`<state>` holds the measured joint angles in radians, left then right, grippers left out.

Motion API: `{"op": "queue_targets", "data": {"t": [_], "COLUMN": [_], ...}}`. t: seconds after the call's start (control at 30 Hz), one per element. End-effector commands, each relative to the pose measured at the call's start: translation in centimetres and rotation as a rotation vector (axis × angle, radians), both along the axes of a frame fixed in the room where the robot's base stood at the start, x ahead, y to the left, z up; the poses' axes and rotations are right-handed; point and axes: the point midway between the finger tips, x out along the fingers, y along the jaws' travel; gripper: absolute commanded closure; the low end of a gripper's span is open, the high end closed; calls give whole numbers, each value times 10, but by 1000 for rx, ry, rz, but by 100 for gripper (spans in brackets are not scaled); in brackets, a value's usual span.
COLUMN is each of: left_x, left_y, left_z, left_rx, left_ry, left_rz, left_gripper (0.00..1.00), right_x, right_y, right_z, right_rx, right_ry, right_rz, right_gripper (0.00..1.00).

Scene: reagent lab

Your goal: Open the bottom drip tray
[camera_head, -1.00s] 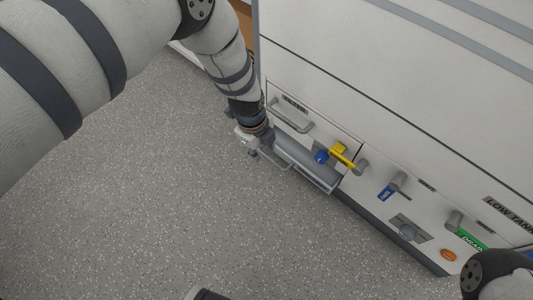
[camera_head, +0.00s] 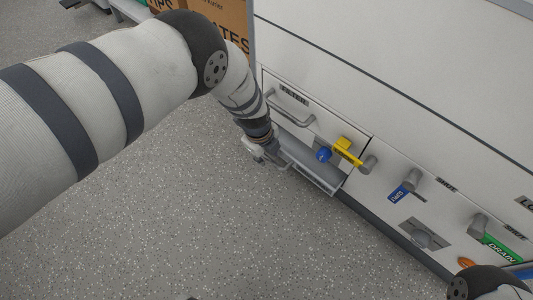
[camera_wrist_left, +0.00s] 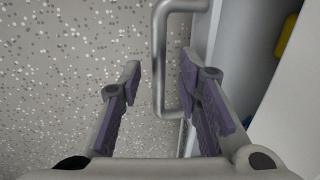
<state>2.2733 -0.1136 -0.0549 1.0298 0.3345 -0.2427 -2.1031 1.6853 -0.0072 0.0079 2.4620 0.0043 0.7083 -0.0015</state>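The bottom drip tray (camera_head: 312,166) is a grey, shallow tray low at the left end of the white cabinet. It juts out a little from the cabinet face, under the FILTER drawer. My left gripper (camera_head: 264,150) is down at the tray's left front. In the left wrist view, my left gripper (camera_wrist_left: 160,64) is open, with a grey bar handle (camera_wrist_left: 159,45) between its purple-padded fingers. The bar is close to the right finger, with a wider gap to the left one; whether it touches is unclear. My right gripper is out of view.
A blue valve handle (camera_head: 399,193) and green DRAIN handle (camera_head: 499,247) are farther right. The speckled floor (camera_head: 230,230) before the cabinet is clear. Cardboard boxes (camera_head: 222,18) stand behind.

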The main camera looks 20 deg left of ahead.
Motion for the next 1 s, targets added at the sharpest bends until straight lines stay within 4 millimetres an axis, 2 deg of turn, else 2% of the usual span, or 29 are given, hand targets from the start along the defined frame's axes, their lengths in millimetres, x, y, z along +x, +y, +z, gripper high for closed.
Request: {"op": "queue_targets", "data": {"t": [0.03, 0.13, 0.17, 0.43, 0.57, 0.77, 1.0], "left_x": [0, 0, 0, -1, -11, -45, -104], "left_y": [0, 0, 0, 1, 4, 17, 38], "left_z": [0, 0, 0, 0, 2, 8, 8], "left_rx": [0, 0, 0, 0, -1, 0, 1], "left_ry": [0, 0, 0, 0, 2, 4, 3], "left_rz": [0, 0, 0, 1, 3, 3, 1], "left_gripper": [75, 98, 100, 100, 100, 100, 100], "right_x": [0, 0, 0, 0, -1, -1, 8], "right_y": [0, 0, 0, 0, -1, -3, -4], "right_z": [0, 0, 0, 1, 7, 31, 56], "right_rx": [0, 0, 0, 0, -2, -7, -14], "right_ry": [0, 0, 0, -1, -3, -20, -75], "right_rz": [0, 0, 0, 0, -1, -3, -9], "right_gripper": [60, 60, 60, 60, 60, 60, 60]}}
